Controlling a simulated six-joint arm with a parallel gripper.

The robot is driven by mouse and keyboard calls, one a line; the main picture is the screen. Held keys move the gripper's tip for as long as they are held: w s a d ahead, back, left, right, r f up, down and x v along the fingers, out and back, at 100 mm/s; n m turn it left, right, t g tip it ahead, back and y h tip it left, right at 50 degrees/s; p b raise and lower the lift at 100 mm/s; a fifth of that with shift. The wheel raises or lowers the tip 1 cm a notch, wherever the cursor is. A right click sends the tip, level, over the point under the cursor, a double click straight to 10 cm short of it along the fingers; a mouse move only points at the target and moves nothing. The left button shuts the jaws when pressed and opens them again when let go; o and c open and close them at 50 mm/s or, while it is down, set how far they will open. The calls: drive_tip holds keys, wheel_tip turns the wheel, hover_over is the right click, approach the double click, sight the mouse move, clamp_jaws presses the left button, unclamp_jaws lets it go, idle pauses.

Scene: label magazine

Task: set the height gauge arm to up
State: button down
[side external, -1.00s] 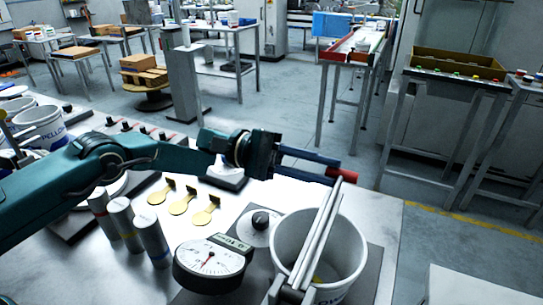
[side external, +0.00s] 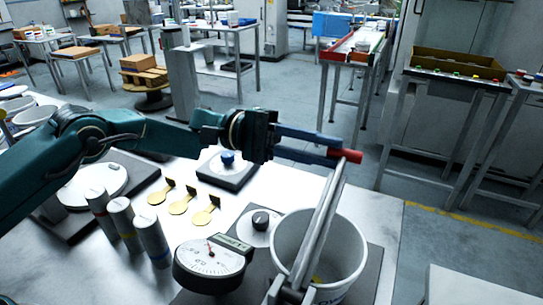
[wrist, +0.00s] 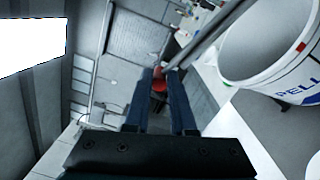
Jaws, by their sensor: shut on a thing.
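The height gauge arm (side external: 322,212) is a long grey bar with a red tip (side external: 350,156). It slants up from its low end at the front of the bench, across the white bucket, to the tip above the bucket's rim. My gripper (side external: 338,151) comes in from the left, its two blue fingers shut on the red tip. In the wrist view the fingers (wrist: 160,90) close around the red tip (wrist: 159,82), and the bar (wrist: 205,38) runs off to the upper right. The round dial gauge (side external: 210,264) stands left of the bar.
The white bucket (side external: 346,240) stands under the bar and also shows in the wrist view (wrist: 262,72). A black knob (side external: 261,221), a blue knob (side external: 228,158), brass discs (side external: 180,206) and grey cylinders (side external: 122,222) sit on the bench to the left. Space above the bar looks clear.

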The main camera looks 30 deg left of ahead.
drive_tip(key=s+d+r+m+t, duration=0.1)
drive_tip(key=s+d+r+m, duration=0.2)
drive_tip(key=s+r+m, duration=0.85)
drive_tip(key=s+m, duration=0.2)
drive_tip(key=s, duration=0.3)
drive_tip(key=shift+s+a+r+y, duration=0.2)
drive_tip(key=shift+s+r+y, duration=0.2)
drive_tip(key=c, duration=0.8)
unclamp_jaws()
drive_tip(key=shift+o, duration=0.2)
drive_tip(key=shift+r, duration=0.1)
drive_tip(key=shift+a+r, duration=0.1)
drive_tip(key=shift+a, duration=0.05)
